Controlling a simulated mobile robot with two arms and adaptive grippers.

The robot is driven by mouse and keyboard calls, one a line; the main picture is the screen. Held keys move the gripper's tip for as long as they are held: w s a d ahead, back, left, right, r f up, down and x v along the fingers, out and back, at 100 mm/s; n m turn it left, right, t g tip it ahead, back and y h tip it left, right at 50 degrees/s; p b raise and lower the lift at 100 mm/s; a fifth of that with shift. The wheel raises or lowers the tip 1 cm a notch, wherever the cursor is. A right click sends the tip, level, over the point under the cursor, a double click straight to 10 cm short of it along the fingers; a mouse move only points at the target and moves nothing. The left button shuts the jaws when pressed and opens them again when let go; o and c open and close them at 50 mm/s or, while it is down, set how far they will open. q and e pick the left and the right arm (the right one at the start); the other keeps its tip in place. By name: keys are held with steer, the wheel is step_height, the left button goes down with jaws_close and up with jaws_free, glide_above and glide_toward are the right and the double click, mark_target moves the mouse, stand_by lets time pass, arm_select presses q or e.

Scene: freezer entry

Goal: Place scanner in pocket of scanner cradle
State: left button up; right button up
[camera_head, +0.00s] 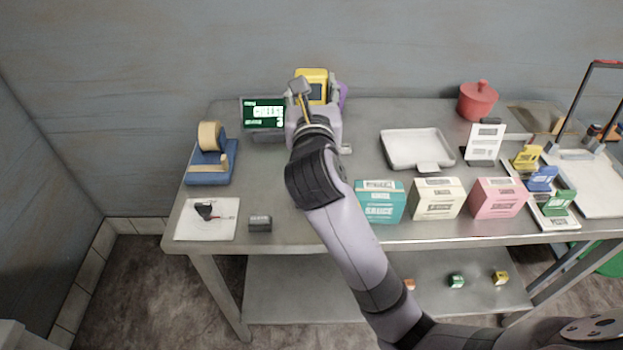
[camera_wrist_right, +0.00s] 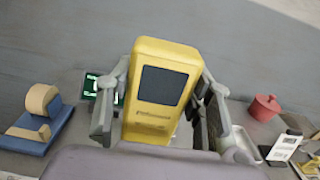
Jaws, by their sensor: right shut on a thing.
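The yellow scanner (camera_head: 314,75) has a dark screen and stands roughly upright over the back of the table. It fills the middle of the right wrist view (camera_wrist_right: 160,115), slightly tilted, with one finger on each side. My right gripper (camera_head: 304,92) is shut on it. My left gripper is not in view.
A green-lit display (camera_head: 264,114) stands left of the grey block, and a blue tape dispenser (camera_head: 210,171) farther left. A purple item (camera_head: 343,94) is close behind the scanner. A white tray (camera_head: 417,161) and several boxes (camera_head: 436,200) lie to the right. The wall is behind.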

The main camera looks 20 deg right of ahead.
step_height(320, 180, down, 18)
steer(key=b, duration=0.2)
steer(key=shift+f+b, duration=0.2)
steer(key=shift+b, duration=0.2)
steer(key=shift+s+f, duration=0.1)
steer(key=shift+s, duration=0.05)
steer(key=o, duration=1.3)
